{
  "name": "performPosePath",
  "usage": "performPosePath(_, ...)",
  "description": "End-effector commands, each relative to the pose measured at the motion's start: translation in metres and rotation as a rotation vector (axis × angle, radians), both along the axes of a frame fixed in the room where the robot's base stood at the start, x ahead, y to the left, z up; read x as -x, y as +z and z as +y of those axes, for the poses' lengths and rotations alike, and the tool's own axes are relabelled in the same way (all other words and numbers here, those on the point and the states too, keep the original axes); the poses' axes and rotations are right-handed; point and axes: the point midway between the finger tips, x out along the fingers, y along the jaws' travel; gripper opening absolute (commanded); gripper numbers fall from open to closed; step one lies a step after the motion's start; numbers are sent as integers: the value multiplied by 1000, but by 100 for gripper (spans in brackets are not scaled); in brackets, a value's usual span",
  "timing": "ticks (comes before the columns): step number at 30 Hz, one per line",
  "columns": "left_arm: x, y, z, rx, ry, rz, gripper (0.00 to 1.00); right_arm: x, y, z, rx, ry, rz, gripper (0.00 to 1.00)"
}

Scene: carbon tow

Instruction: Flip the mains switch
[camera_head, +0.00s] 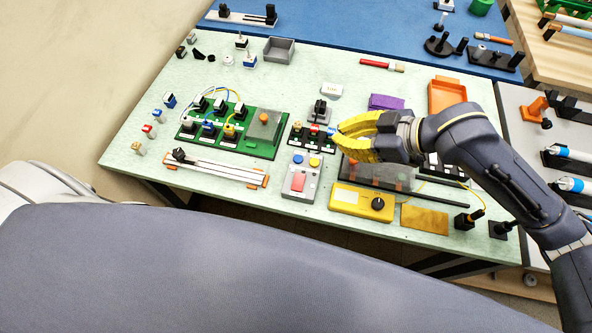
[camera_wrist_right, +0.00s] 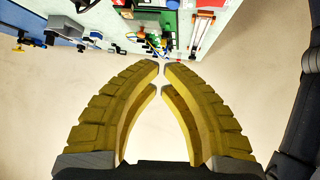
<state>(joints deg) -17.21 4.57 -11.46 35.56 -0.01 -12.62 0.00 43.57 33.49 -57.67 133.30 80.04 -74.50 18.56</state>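A grey box (camera_head: 300,188) sits near the front edge of the pale green table. It has a red rocker (camera_head: 298,181) and blue and yellow round buttons on top. It looks like the mains switch; I cannot read any label or tell its position. My right gripper (camera_head: 336,134) is above the table, behind and right of this box and apart from it. Its yellow fingers point left. In the right wrist view the fingertips (camera_wrist_right: 161,68) almost meet, with nothing held between them. My left gripper is not in view.
A green circuit board (camera_head: 268,150) with switches and wires lies left of the box. A slide rail (camera_head: 215,174) is in front of that board. A yellow instrument (camera_head: 350,201) with a black knob stands right of the box. A small black-based block row (camera_head: 300,138) stands behind it.

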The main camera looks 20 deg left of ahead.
Motion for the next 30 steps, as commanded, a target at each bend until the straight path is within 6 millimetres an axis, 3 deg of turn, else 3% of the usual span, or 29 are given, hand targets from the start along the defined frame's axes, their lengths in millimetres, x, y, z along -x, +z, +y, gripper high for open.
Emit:
performPosePath(3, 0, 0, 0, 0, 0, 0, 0, 26, -7, 6, 59, 88, -20, 0)
performPosePath(9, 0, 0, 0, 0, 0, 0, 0, 51, -16, 8, 120, 170, -35, 0)
performPosePath(24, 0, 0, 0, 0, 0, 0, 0, 57, -19, 8, 135, 191, -38, 0)
performPosePath(30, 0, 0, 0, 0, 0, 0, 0, 57, -28, 18, 132, 192, -35, 0)
